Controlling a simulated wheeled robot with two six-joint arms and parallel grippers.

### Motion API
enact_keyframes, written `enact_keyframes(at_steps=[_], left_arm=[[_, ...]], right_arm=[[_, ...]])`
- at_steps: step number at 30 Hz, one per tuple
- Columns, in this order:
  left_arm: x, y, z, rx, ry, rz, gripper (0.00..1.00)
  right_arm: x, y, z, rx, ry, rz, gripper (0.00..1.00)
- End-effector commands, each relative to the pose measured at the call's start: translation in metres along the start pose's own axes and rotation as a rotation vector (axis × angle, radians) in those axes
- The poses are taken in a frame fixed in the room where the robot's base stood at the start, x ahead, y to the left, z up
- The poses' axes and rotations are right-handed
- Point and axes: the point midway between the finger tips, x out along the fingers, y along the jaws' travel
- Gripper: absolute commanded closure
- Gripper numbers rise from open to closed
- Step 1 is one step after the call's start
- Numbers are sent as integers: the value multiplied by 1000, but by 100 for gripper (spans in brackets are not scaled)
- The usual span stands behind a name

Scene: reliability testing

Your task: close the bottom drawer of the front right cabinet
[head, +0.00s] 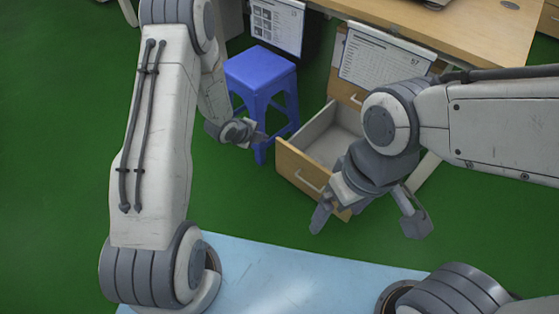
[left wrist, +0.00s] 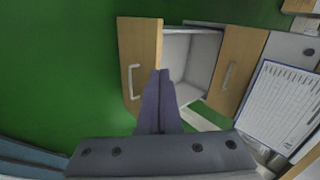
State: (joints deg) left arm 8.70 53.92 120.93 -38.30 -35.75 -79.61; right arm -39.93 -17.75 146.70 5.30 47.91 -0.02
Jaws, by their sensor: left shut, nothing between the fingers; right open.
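The bottom drawer (head: 298,172) of the wooden cabinet (head: 346,90) stands pulled out, with its wood front, pale handle and empty-looking grey inside in view. The left wrist view also shows the open drawer (left wrist: 147,45), with its handle on the front. My left gripper (head: 260,138) is shut and empty, to the left of the drawer front in the head view. In the left wrist view its closed fingers (left wrist: 160,100) overlap the drawer's front edge; I cannot tell whether they touch it. My right gripper (head: 368,220) is open and empty, hiding the drawer's near right corner.
A blue stool (head: 261,80) stands left of the drawer. A wooden desk (head: 460,40) is above and behind the cabinet. A printed sheet (head: 385,57) hangs over the upper drawer. A light blue surface (head: 290,280) lies in front. Green floor is free at the left.

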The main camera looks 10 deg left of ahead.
Motion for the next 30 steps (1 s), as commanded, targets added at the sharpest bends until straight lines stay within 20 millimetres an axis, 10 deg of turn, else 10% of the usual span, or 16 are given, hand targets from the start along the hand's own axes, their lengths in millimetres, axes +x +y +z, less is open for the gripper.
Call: enact_keyframes(at_steps=[3, 8, 30], left_arm=[[44, 46, 16, 81, 35, -63, 100], [58, 63, 22, 142, 55, -118, 100], [172, 36, 11, 153, 59, -128, 100]], right_arm=[[36, 3, 2, 0, 0, 0, 8], [46, 3, 2, 0, 1, 0, 8], [96, 7, 5, 0, 1, 0, 8]])
